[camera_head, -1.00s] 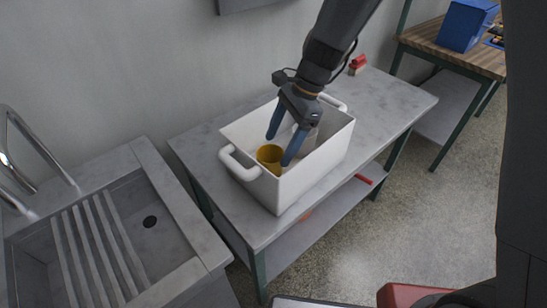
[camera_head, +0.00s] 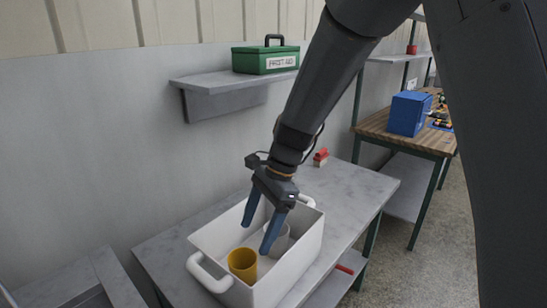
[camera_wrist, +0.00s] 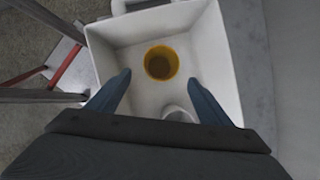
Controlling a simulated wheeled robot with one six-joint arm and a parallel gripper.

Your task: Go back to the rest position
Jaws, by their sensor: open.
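My gripper (camera_head: 258,229) is open, its two blue fingers pointing down over the white bin (camera_head: 203,241). Nothing is between the fingers. The bin has a handle at each end and stands on the grey table. A yellow cup (camera_head: 242,263) stands in the bin, below and apart from the fingers. A light grey cup (camera_head: 281,240) is also in the bin, partly hidden by the right finger. In the wrist view the yellow cup (camera_wrist: 161,62) shows beyond the fingertips, and the grey cup (camera_wrist: 178,114) is mostly hidden by my gripper.
A red-handled brush (camera_head: 321,157) lies at the table's back. A blue box (camera_head: 409,113) stands on a wooden bench at right. The table right of the bin is clear.

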